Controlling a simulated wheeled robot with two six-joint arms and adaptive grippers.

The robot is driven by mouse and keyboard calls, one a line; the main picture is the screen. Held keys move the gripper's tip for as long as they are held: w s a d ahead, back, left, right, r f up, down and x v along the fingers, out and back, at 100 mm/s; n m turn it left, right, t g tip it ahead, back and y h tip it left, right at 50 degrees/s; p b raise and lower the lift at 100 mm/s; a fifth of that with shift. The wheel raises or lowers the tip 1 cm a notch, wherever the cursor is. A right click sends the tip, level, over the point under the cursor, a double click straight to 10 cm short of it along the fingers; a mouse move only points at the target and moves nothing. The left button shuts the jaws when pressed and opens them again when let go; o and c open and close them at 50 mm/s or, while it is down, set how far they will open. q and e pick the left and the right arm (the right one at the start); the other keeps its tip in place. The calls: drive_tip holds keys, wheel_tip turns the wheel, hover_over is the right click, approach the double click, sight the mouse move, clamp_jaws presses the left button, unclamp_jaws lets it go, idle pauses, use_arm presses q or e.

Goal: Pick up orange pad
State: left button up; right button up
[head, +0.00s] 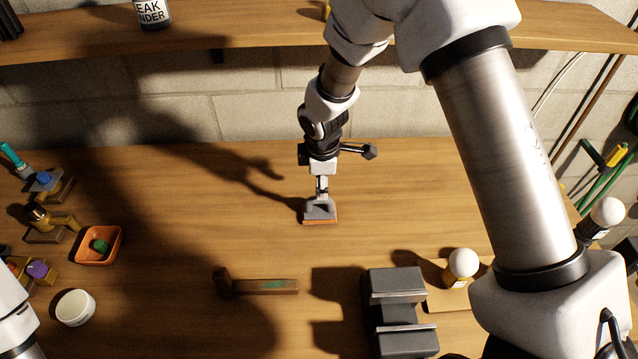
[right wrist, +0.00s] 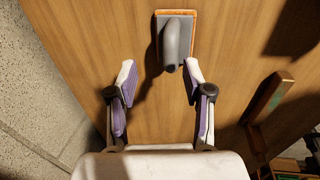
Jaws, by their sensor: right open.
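The orange pad (head: 321,220) is a thin orange slab under a grey block with a raised handle, lying on the wooden bench near the middle. In the right wrist view the pad's orange rim (right wrist: 193,14) shows at the top, with the grey handle pointing toward my gripper. My right gripper (right wrist: 160,72) is open and empty, with its fingers spread to either side of the near end of the handle. In the head view my right gripper (head: 321,192) hangs over the pad and partly covers it. Whether a finger touches the handle is unclear. My left gripper is out of view.
An orange tray (head: 98,259) and a white tub (head: 75,307) are at left. A shelf (head: 250,28) runs above the bench.

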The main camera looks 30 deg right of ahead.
sight(319, 201)
drive_tip(key=shift+f, duration=0.45)
drive_tip(key=shift+s+a+f+p, duration=0.25)
drive_tip(key=shift+s+a+f, duration=0.1)
drive_tip(key=shift+f, duration=0.2)
drive_tip(key=shift+s+a+f+p, duration=0.25)
drive_tip(key=shift+s+a+f, duration=0.05)
drive_tip(key=shift+f, duration=0.25)
drive_tip(key=f, duration=0.1)
drive_tip(key=w+f, duration=0.1)
drive_tip(key=d+f, duration=0.1)
drive_tip(key=shift+w+f, duration=0.35)
drive_tip(key=shift+f, duration=0.05)
drive_tip(key=shift+s+a+r, duration=0.15)
drive_tip(key=shift+r, duration=0.1)
drive_tip(key=shift+c, duration=1.4)
drive_tip(key=shift+s+r, duration=0.15)
drive_tip(key=shift+s, duration=0.05)
clamp_jaws()
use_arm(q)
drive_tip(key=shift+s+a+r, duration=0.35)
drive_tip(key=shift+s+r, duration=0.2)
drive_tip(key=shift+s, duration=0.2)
